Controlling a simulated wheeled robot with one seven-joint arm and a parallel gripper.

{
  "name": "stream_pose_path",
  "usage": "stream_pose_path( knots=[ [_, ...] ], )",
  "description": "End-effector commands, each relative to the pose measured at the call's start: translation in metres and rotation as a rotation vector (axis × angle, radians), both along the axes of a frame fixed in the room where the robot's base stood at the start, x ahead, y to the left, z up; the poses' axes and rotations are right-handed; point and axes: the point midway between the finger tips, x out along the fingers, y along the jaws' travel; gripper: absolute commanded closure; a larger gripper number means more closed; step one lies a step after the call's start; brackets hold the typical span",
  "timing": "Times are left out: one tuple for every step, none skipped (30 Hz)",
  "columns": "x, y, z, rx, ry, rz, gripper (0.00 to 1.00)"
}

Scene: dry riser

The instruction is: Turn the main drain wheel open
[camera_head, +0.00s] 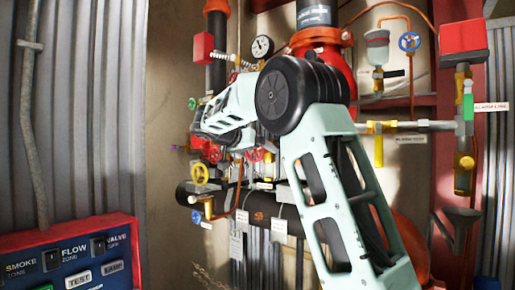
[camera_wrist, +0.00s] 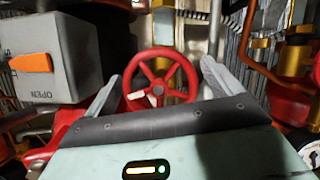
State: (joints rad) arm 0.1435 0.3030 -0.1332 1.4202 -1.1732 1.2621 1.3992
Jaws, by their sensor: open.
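A red spoked handwheel (camera_wrist: 161,52) faces me in the wrist view, between and beyond my fingers. No readable label shows whether it is the main drain wheel. A small pale tag or part sits at its lower left spokes. My gripper (camera_wrist: 163,72) is open, with one finger on each side of the wheel's outline; I cannot tell whether they touch it. In the head view a red wheel (camera_head: 256,154) shows beside my forearm, which hides much of the piping and my fingertips.
A grey box (camera_wrist: 75,55) marked OPEN, with an orange pointer, stands close on the left. Other wheels are yellow (camera_head: 200,175), green (camera_head: 192,103) and blue (camera_head: 409,41). A pressure gauge (camera_head: 262,47) is above. A blue control panel (camera_head: 75,258) is at lower left. Pipes crowd the area.

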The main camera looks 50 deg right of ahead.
Motion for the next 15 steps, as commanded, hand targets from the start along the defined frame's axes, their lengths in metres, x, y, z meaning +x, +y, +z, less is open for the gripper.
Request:
stream_pose_path(
  knots=[
    [-0.0001, -0.0031, -0.0006, 0.001, 0.001, 0.000, 0.09],
    [0.0001, -0.0044, -0.0015, 0.001, 0.001, 0.000, 0.09],
    [0.0000, -0.0057, -0.0024, 0.001, 0.001, 0.000, 0.09],
    [-0.0001, -0.0064, -0.0029, 0.001, 0.001, 0.000, 0.09],
    [-0.0001, -0.0068, -0.0033, 0.001, 0.001, 0.000, 0.09],
    [-0.0001, -0.0071, -0.0036, 0.001, 0.001, 0.000, 0.09],
    [-0.0001, -0.0070, -0.0037, 0.001, 0.001, 0.000, 0.09],
    [0.0000, -0.0070, -0.0038, 0.001, 0.001, 0.000, 0.09],
    [0.0000, -0.0069, -0.0038, 0.001, 0.001, 0.000, 0.09],
    [0.0000, -0.0069, -0.0038, 0.001, 0.001, 0.000, 0.09],
    [0.0000, -0.0068, -0.0037, 0.000, 0.001, 0.000, 0.09],
    [0.0000, -0.0068, -0.0037, 0.000, 0.001, 0.000, 0.12],
    [0.0000, -0.0067, -0.0036, 0.000, 0.001, 0.000, 0.20],
    [0.0000, -0.0067, -0.0036, 0.000, 0.001, 0.000, 0.29],
    [0.0000, -0.0067, -0.0035, 0.000, 0.001, 0.001, 0.40]
  ],
)
